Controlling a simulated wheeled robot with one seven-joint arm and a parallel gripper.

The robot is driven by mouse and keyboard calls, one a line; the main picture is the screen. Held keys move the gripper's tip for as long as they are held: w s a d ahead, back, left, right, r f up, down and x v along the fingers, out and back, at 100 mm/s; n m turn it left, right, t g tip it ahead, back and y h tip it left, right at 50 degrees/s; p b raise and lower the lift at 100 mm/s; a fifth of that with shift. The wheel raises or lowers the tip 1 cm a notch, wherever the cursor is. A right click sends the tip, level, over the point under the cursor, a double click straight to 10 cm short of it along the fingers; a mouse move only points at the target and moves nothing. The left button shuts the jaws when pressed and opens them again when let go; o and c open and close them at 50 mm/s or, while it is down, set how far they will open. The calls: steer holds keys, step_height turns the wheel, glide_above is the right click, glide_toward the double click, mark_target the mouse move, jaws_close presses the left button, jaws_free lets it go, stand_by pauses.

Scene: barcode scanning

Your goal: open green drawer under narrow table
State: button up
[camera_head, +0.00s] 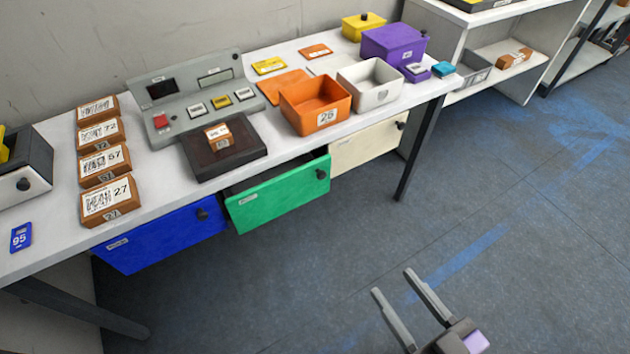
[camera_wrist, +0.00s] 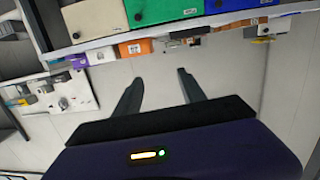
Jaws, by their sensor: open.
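The green drawer (camera_head: 280,197) is under the narrow white table (camera_head: 300,147), between a blue drawer (camera_head: 160,237) and a cream drawer (camera_head: 368,145). Its front stands forward of its neighbours, with a dark gap behind its top edge, so it looks partly pulled out. A dark round knob (camera_head: 321,174) is at its upper right. The green drawer also shows at the top of the wrist view (camera_wrist: 170,9). My gripper (camera_head: 394,282) is open and empty over the floor, in front of and apart from the drawer. Its two fingers also show in the wrist view (camera_wrist: 160,76).
An orange bin (camera_head: 318,120), a white bin (camera_head: 372,100), a dark pad (camera_head: 235,160) with a small box, and several labelled brown boxes (camera_head: 105,195) are on the table. A dark table leg (camera_head: 420,150) stands right of the cream drawer. The floor (camera_head: 480,220) in front is clear.

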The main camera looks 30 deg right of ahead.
steer(key=w+d+f+t+h+p, duration=0.1)
steer(key=w+d+f, duration=0.15)
steer(key=w, duration=0.25)
steer(key=w+d+f, duration=0.2)
steer(key=w+f, duration=0.1)
steer(key=w, duration=0.3)
steer(key=t+p, duration=0.1)
glide_toward(323, 177)
step_height(323, 177, up, 7)
steer(key=s+d, duration=0.1)
steer(key=d, duration=0.1)
step_height(323, 177, down, 7)
steer(key=w+a+y, duration=0.1)
steer(key=w+y, duration=0.1)
steer(key=shift+g, duration=0.3)
steer(key=shift+w+r+b, duration=0.2)
steer(key=shift+w+b, duration=0.1)
steer(key=shift+w, duration=3.7)
jaws_close()
